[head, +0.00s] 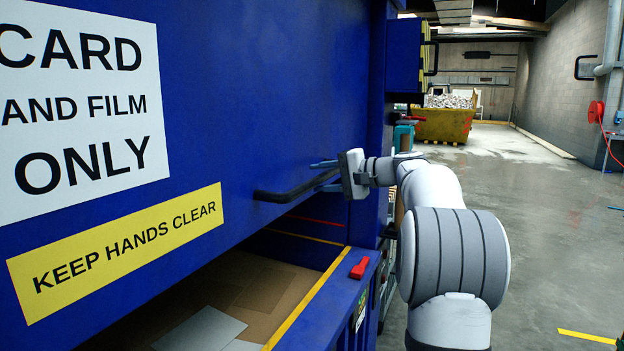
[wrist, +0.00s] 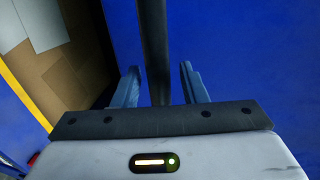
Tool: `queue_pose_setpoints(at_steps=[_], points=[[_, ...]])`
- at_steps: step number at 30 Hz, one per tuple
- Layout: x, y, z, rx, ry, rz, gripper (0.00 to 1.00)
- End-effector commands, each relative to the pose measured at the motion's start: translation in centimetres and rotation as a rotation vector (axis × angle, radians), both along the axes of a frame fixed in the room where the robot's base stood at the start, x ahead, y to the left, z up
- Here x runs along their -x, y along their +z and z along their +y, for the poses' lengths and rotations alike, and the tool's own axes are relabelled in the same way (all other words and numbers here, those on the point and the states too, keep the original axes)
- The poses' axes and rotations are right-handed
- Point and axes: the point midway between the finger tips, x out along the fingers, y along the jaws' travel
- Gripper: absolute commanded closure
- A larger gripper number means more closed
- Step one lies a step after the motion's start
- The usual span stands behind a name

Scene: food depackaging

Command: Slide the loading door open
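The loading door (head: 270,100) is a large blue panel with a white sign and a yellow "KEEP HANDS CLEAR" label. An opening shows below it. Its black bar handle (head: 285,194) sticks out near the lower right edge; in the wrist view the handle (wrist: 154,45) runs down between the fingers. My gripper (head: 322,176) is at the right end of the handle. In the wrist view my gripper (wrist: 160,87) has its two blue fingers apart, one on each side of the bar, with gaps visible. Whether the bar sits fully between the fingertips in depth is hard to tell.
Brown cardboard (head: 262,290) and grey sheets (head: 200,330) lie inside the opening. A yellow-edged sill (head: 307,311) bounds it, with a small red part (head: 364,262) on top. A yellow skip (head: 442,124) stands far back. The grey floor at right is mostly clear.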

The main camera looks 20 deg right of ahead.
Motion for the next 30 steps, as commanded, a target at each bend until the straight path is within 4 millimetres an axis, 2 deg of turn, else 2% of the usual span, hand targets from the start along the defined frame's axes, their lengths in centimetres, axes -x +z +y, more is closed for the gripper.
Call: queue_pose_setpoints(at_steps=[7, 15, 21, 30], points=[[0.5, -0.1, -0.7, 0.001, -0.002, 0.0, 0.61], [3.7, 0.7, -3.8, 0.002, -0.003, 0.0, 0.61], [5.2, 1.3, -5.3, 0.0, -0.002, 0.0, 0.61], [5.4, 1.5, -5.4, 0.0, 0.002, 0.0, 0.61]])
